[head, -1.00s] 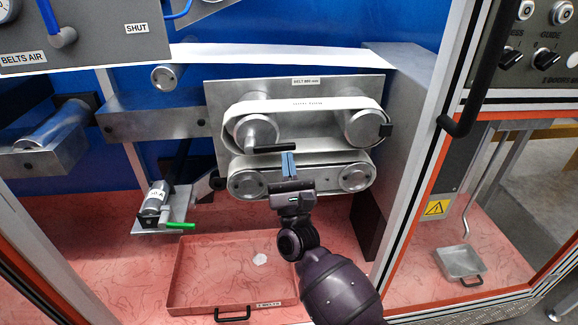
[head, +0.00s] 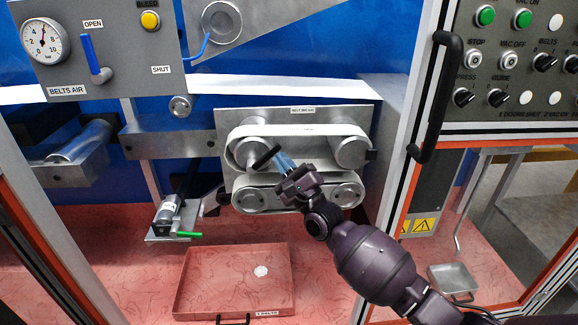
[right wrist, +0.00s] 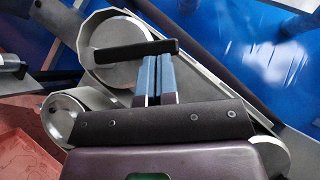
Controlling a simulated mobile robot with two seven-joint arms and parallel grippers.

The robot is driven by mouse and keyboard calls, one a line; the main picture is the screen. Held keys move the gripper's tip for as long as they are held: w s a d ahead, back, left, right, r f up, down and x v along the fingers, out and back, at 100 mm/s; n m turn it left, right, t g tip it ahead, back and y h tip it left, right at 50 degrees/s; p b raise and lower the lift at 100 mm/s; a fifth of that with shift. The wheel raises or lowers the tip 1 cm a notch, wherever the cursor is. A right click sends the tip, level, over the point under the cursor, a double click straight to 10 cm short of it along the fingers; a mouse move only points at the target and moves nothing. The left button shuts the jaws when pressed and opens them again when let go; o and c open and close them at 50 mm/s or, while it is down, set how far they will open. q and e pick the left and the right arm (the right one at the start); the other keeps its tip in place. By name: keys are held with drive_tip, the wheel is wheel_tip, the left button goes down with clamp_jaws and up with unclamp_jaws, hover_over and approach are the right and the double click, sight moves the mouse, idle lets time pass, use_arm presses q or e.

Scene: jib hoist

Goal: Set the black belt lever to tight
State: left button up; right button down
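The black belt lever (head: 263,157) sits on the upper left roller of the belt unit (head: 300,118). It slants, with its right end higher. My right gripper (head: 285,162) comes from the lower right, and its blue fingertips are at the lever's right part. In the right wrist view the lever (right wrist: 135,50) crosses just beyond the fingertips (right wrist: 157,60), which seem to touch its lower side. The fingers are together with only a thin gap, and the lever is not between them. No tight mark is readable near the lever. My left gripper is out of view.
A red tray (head: 235,283) lies on the pink floor below. A green-handled clamp (head: 187,234) is at the lower left. The belts air panel (head: 110,50) is at the upper left. A door post with a black handle (head: 437,97) and a control panel (head: 515,75) stand right.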

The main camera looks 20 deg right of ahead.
sight(275, 146)
drive_tip(key=r+n+g+p, duration=0.1)
drive_tip(key=n, duration=0.1)
drive_tip(key=r+n+g+y+p, duration=0.1)
drive_tip(key=r, duration=0.1)
drive_tip(key=shift+w+a+n+y, duration=0.1)
drive_tip(key=shift+a+n+y, duration=0.2)
drive_tip(key=shift+a+n, duration=0.1)
use_arm(q)
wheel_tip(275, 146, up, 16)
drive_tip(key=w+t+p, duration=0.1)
drive_tip(key=p, duration=1.3)
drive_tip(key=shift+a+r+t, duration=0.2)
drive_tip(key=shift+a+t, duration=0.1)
use_arm(e)
drive_tip(key=a+n+g+h, duration=0.1)
drive_tip(key=a+n+g, duration=0.1)
drive_tip(key=n, duration=0.1)
drive_tip(key=w+a+r+n+g+h, duration=0.1)
drive_tip(key=a+n+g, duration=0.1)
drive_tip(key=a+g, duration=0.1)
drive_tip(key=w+a+r+n+g+h, duration=0.1)
drive_tip(key=a+n+g, duration=0.1)
drive_tip(key=n, duration=0.1)
drive_tip(key=shift+w+a+n+g, duration=0.1)
drive_tip(key=shift+a+n+g, duration=0.15)
drive_tip(key=shift+n+g, duration=0.05)
drive_tip(key=shift+a, duration=0.1)
